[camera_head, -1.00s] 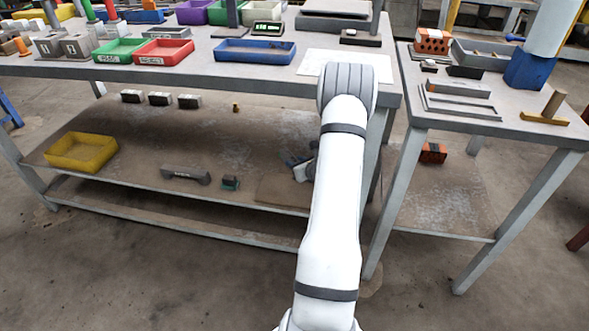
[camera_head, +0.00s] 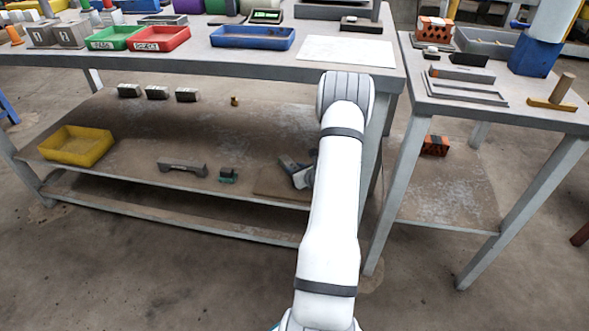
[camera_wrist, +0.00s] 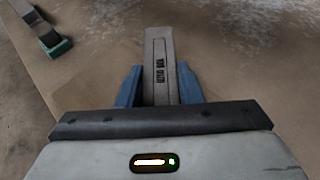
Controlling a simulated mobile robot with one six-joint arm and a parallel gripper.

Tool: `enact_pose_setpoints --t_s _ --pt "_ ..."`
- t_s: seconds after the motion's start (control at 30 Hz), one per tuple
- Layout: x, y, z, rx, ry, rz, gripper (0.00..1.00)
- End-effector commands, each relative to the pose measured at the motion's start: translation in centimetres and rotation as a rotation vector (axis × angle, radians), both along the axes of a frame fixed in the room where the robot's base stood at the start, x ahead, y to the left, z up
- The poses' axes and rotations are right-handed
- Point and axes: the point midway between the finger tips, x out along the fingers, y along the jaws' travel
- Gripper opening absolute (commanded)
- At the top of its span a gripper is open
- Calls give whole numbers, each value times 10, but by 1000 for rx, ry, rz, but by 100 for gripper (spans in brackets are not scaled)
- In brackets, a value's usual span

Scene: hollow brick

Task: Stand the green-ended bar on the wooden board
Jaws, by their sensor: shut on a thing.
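My gripper (camera_wrist: 157,88) has blue fingers and is shut on a grey bar (camera_wrist: 160,60) with dark printed lettering. The bar points away from the palm; no green end shows on it, and its near end is hidden. In the head view my gripper (camera_head: 298,174) is low over the right part of the lower shelf, partly behind my arm. The brown wooden board (camera_head: 270,184) lies flat on that shelf beneath it, partly hidden. A small dark piece with a teal-green part (camera_head: 228,175) is left of the board; it also shows in the wrist view (camera_wrist: 60,47).
A grey bar-like piece (camera_head: 183,169) and a yellow tray (camera_head: 77,147) lie further left on the lower shelf (camera_head: 140,130). The workbench top (camera_head: 200,64) overhangs the shelf. A second table (camera_head: 480,110) stands at right.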

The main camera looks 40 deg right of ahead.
Motion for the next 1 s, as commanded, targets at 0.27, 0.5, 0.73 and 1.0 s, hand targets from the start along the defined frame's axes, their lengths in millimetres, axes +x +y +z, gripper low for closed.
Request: enact_pose_setpoints --t_s 0.27,0.5,0.73,1.0 --pt "1 0 0 -1 -2 1 0" --pt "1 1 -4 -1 -2 1 0" --pt "1 1 -9 -2 -2 2 0" --pt "1 1 -11 -1 -1 3 43"
